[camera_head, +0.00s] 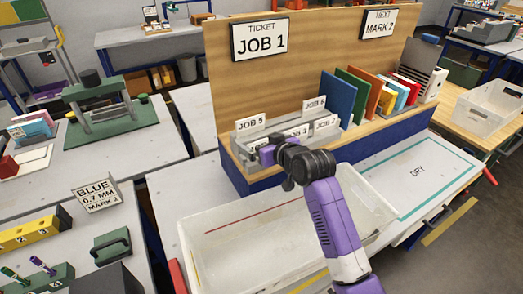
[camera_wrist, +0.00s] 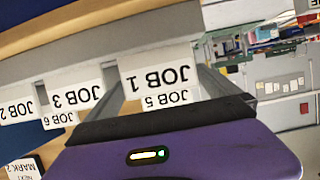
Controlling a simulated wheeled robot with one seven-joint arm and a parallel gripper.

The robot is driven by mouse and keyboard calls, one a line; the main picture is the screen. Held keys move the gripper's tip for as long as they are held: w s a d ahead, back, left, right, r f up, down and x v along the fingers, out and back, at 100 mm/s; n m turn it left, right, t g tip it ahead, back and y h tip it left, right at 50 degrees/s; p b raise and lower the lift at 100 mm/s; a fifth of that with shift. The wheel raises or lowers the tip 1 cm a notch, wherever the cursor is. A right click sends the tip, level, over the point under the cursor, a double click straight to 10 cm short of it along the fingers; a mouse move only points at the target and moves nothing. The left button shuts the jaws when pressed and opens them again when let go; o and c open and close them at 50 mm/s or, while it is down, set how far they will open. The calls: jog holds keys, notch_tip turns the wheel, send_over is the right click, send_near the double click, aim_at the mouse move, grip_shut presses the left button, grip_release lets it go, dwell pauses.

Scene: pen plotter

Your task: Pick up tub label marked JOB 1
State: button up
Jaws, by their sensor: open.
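The JOB 1 tub label (camera_wrist: 158,76) is a white card with black print, seen upside down in the wrist view. It stands in the front row of a grey label rack (camera_head: 236,143). In the head view my gripper (camera_head: 264,154) is at the rack's front left and largely covers that label. In the wrist view my open gripper (camera_wrist: 163,84) has one finger on each side of the JOB 1 label. I cannot tell whether either finger touches it. The JOB 5 label (camera_wrist: 166,98) shows just behind it.
Labels JOB 3 (camera_wrist: 76,97), JOB 2 (camera_wrist: 16,110) and JOB 6 (camera_wrist: 61,121) stand close by in the rack. Coloured folders (camera_head: 339,96) stand to the right on the same shelf. A clear tub (camera_head: 210,245) lies below, before the shelf. The DRY area (camera_head: 418,172) is bare.

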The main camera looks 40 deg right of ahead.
jog(key=shift+c, duration=0.4)
jog(key=c, duration=1)
jog(key=shift+r, duration=0.1)
